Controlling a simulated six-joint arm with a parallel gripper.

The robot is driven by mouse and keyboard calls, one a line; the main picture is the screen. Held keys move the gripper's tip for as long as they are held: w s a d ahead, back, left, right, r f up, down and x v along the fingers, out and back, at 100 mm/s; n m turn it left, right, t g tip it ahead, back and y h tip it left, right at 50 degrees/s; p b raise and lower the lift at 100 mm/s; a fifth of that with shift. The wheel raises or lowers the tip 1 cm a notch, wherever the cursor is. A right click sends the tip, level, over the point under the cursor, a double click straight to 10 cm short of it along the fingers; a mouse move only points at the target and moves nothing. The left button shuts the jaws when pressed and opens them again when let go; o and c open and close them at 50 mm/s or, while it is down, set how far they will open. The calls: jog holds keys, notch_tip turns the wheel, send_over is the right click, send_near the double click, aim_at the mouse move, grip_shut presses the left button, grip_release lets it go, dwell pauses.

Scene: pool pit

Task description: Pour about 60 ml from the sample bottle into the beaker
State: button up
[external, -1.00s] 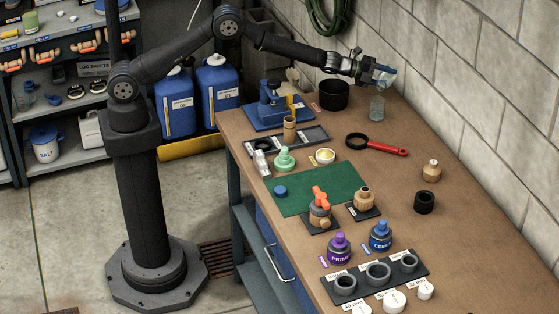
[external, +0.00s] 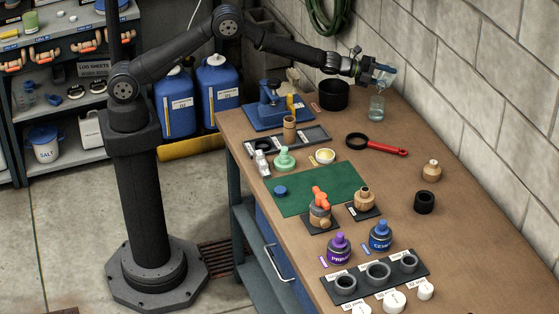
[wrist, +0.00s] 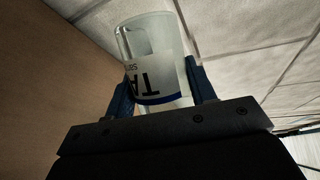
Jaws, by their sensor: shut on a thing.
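The sample bottle (wrist: 153,62) is a clear, pale bottle with a white and blue label whose letters read "TA" in the wrist view. My gripper (external: 377,71) is shut on it, with a dark blue finger on each side. In the external view the bottle (external: 385,74) is tipped, its lower part just above the beaker. The beaker (external: 376,109) is clear glass and stands upright on the bench near the wall. A small pale patch shows between bottle and beaker; I cannot tell whether it is liquid or the bottle's neck. The beaker's level is too small to read.
A black cup (external: 334,95) stands left of the beaker. A red-handled black ring (external: 378,146) lies in front of it. The block wall (external: 450,70) is close behind on the right. Several bottles and a green mat (external: 318,190) lie further forward. Bare bench surrounds the beaker's right side.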

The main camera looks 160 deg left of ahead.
jog(key=shift+r+p, duration=0.2)
jog(key=shift+p, duration=0.2)
dwell(0.4)
jog(key=shift+f, duration=0.1)
jog(key=shift+s+f+n+h, duration=0.1)
jog(key=shift+f+n+h, duration=0.3)
jog(key=shift+f+n, duration=0.25)
jog(key=shift+f, duration=0.2)
jog(key=shift+s+a+f+n+h+b, duration=0.1)
jog(key=shift+a+f+n+h+b, duration=0.1)
jog(key=shift+n+h+b, duration=0.2)
jog(key=shift+s+f+n+t+h+b, duration=0.15)
jog(key=shift+f+n+t+h+b, duration=0.15)
jog(key=shift+f+n, duration=0.3)
jog(key=shift+n, duration=0.05)
jog(key=shift+f, duration=0.2)
dwell(0.6)
